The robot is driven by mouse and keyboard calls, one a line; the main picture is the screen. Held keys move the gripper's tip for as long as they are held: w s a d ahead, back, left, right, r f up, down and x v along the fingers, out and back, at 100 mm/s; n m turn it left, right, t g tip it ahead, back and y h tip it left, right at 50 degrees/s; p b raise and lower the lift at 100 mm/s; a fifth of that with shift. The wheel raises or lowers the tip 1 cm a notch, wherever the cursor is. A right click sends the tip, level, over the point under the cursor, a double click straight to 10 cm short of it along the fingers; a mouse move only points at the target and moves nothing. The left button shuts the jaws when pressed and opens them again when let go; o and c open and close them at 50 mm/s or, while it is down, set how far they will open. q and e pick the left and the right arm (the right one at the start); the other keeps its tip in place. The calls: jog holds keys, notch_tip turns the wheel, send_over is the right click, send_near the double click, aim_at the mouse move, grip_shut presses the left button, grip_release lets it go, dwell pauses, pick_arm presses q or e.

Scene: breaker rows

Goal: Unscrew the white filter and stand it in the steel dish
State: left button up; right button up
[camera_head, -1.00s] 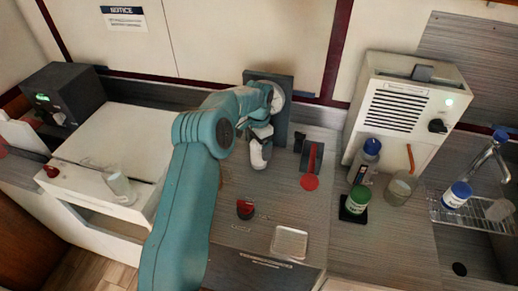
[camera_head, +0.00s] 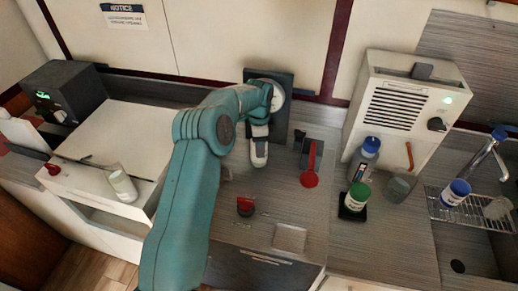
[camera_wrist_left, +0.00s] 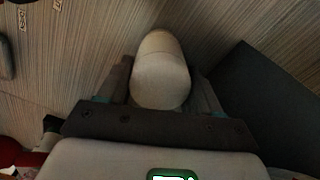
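The white filter (camera_head: 259,155) hangs below my left gripper (camera_head: 259,132), in front of the dark wall panel (camera_head: 284,125). In the left wrist view the filter (camera_wrist_left: 160,75) sits between the two fingers of the left gripper (camera_wrist_left: 160,92), which look closed against its sides. Whether the filter still touches its mount is hidden by my arm. The steel dish (camera_head: 290,238) is a shallow square tray on the counter, below and right of the filter, and looks empty. My right gripper is not in view.
A red-handled part (camera_head: 310,165) stands right of the filter. A red knob (camera_head: 245,206) sits left of the dish. A green-lidded jar (camera_head: 356,198), a blue-capped bottle (camera_head: 364,160) and a cup (camera_head: 398,188) stand further right. Counter between filter and dish is clear.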

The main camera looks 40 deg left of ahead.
pick_arm(q)
jog(key=shift+f+n+b, duration=0.1)
jog(key=shift+n+b, duration=0.2)
jog(key=shift+n, duration=0.9)
jog(key=n, duration=0.5)
jog(key=shift+b, duration=0.4)
jog(key=n, duration=0.5)
jog(key=shift+n+b, duration=0.3)
jog(key=shift+n, duration=0.1)
jog(key=n, duration=0.4)
jog(key=o, duration=0.9)
